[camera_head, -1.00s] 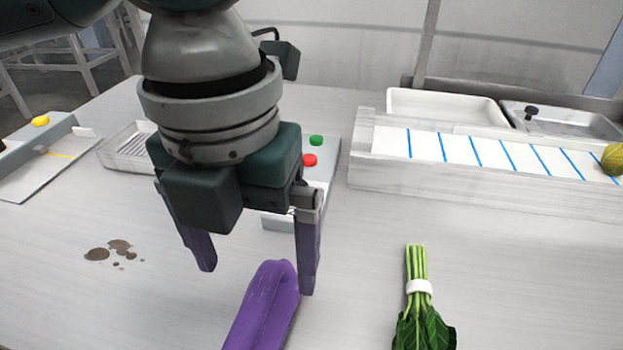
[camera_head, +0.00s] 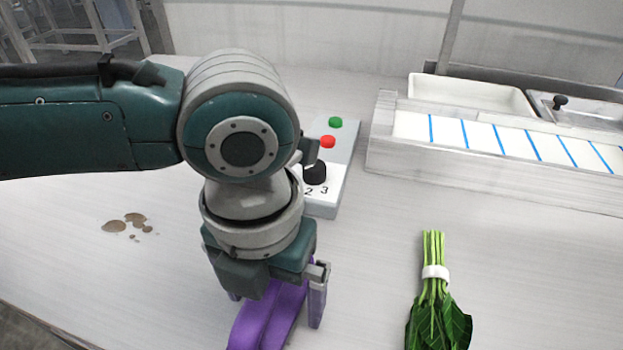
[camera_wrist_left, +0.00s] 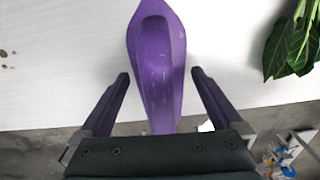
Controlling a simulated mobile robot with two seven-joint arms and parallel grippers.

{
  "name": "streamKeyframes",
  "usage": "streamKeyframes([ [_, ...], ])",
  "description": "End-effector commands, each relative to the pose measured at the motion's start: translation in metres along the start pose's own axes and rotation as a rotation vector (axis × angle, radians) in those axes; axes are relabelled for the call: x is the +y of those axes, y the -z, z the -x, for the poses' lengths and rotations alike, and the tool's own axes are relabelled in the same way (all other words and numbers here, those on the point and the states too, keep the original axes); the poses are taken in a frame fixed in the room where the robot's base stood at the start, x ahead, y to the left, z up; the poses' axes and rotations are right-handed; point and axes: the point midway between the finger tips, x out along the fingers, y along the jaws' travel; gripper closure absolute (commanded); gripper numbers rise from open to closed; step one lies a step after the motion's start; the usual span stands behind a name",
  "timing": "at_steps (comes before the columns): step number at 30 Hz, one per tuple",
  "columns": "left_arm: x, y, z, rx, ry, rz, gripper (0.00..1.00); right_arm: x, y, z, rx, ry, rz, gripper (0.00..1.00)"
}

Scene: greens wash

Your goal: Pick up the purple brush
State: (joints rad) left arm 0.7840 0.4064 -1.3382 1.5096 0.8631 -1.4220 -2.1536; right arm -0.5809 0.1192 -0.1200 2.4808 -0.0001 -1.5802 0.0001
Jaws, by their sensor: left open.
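The purple brush (camera_head: 268,322) lies on the table near its front edge, its lower part cut off by the bottom of the head view. My left gripper (camera_head: 277,308) is directly over it, pointing down, with one finger on each side. In the left wrist view the brush (camera_wrist_left: 157,65) runs between the two open fingers of the gripper (camera_wrist_left: 160,80), with a gap on both sides. The fingers do not appear to touch it. My right gripper is not in view.
A bunch of leafy greens (camera_head: 437,310) with a white band lies right of the brush. A control box (camera_head: 335,165) with red and green buttons and a black knob stands behind the gripper. A conveyor with blue lines (camera_head: 500,140) is at the back right. Brown spots (camera_head: 130,222) mark the table at left.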

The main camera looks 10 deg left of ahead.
Motion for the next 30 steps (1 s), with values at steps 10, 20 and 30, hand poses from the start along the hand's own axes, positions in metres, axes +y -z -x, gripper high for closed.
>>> streamKeyframes([
  [10, -0.0001, -0.0002, 0.0006, 0.0, 0.0, 0.0, 0.34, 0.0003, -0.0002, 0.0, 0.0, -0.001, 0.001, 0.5],
  [20, 0.0, -0.0003, 0.0008, -0.001, 0.0, 0.001, 0.71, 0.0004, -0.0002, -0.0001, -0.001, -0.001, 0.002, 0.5],
  [30, -0.0002, -0.0005, 0.001, -0.001, 0.001, 0.0, 0.9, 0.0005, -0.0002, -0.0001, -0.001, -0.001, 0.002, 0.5],
])
